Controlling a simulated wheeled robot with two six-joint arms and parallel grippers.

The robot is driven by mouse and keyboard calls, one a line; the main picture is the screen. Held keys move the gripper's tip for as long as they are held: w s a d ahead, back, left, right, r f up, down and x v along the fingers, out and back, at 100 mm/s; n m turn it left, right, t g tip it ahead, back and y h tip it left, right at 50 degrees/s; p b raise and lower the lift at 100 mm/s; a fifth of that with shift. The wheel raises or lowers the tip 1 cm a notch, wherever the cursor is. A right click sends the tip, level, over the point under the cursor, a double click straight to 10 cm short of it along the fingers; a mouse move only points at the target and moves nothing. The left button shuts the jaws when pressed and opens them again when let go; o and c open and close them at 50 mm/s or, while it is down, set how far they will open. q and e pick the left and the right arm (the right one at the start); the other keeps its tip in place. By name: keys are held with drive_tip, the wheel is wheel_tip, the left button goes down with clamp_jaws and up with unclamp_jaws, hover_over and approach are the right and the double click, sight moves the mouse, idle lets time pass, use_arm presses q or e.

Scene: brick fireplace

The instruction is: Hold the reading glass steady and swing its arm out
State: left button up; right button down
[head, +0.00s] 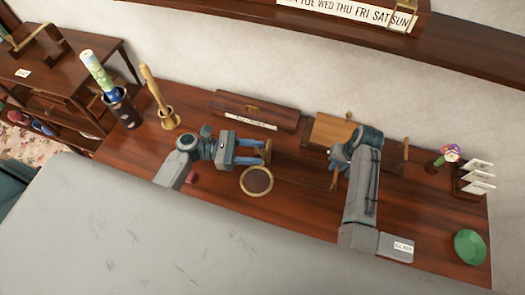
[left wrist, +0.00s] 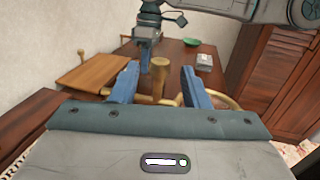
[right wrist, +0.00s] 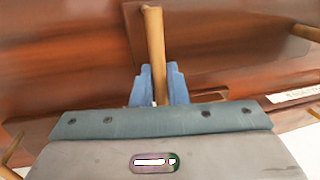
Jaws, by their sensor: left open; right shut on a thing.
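The reading glass shows its round brass-rimmed lens (head: 257,194) low over the table in the head view. A brass upright (left wrist: 157,78) and part of the ring (left wrist: 228,101) show in the left wrist view. My left gripper (head: 267,153) is open, its blue fingers spread to either side of the brass upright. My right gripper (right wrist: 158,85) is shut on a slim wooden rod (right wrist: 154,45). Whether this rod belongs to the reading glass I cannot tell. In the head view my right arm hides most of that grip.
A brown case (head: 255,108) with a label and a wooden board (head: 330,130) lie behind the grippers. A flower (head: 449,154), a card rack (head: 470,180) and a green bowl (head: 469,247) are right.

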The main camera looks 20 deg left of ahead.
use_arm(q)
drive_tip(key=v, duration=0.9)
use_arm(e)
drive_tip(key=c, duration=1.3)
unclamp_jaws()
drive_tip(key=shift+c, duration=0.2)
